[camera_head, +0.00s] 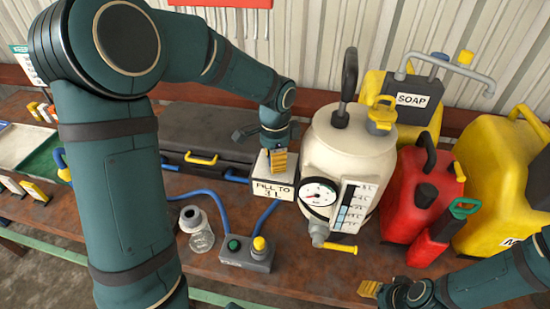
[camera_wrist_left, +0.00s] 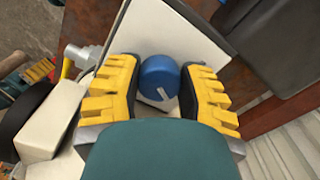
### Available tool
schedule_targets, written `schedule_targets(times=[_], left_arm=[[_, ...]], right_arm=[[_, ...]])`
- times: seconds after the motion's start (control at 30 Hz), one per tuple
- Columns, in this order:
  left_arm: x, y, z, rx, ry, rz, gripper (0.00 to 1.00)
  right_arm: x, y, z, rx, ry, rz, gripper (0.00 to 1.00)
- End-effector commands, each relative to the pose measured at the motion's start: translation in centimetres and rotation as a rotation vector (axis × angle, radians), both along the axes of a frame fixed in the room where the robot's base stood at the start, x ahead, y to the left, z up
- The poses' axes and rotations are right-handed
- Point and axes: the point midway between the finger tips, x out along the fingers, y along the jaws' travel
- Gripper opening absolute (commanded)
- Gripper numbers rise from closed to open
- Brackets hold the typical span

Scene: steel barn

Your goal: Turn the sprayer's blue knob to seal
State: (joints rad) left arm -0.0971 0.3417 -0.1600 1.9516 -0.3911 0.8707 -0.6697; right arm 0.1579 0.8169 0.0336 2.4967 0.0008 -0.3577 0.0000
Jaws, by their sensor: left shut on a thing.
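The sprayer (camera_head: 340,150) is a cream tank with a black pump handle, yellow cap, round gauge and level scale, upright on the bench. Its blue knob (camera_wrist_left: 159,78) shows in the left wrist view between the yellow fingers of my left gripper (camera_wrist_left: 158,92), which is shut on it. In the head view my left gripper (camera_head: 279,162) is at the tank's left side, above the "FILL TO 3 L" sign (camera_head: 272,186); the knob is hidden there. My right gripper (camera_head: 370,289) is low at the right, near the bench's front edge; its opening is unclear.
A control box (camera_head: 247,255) with green and yellow buttons and a clear bottle (camera_head: 197,230) stand in front. A black case (camera_head: 208,135) lies behind. A red can (camera_head: 408,195), a soap jug (camera_head: 414,110) and a yellow canister (camera_head: 505,185) crowd the right.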

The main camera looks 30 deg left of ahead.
Motion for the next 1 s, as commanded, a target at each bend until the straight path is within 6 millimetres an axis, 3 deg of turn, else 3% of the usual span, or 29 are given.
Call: schedule_targets(times=[1.0], left_arm=[[-0.3, -0.3, -0.2, 0.002, 0.006, 0.889, 0.04]], right_arm=[[0.0, 0.0, -1.1, -0.001, 0.0, -0.002, 0.47]])
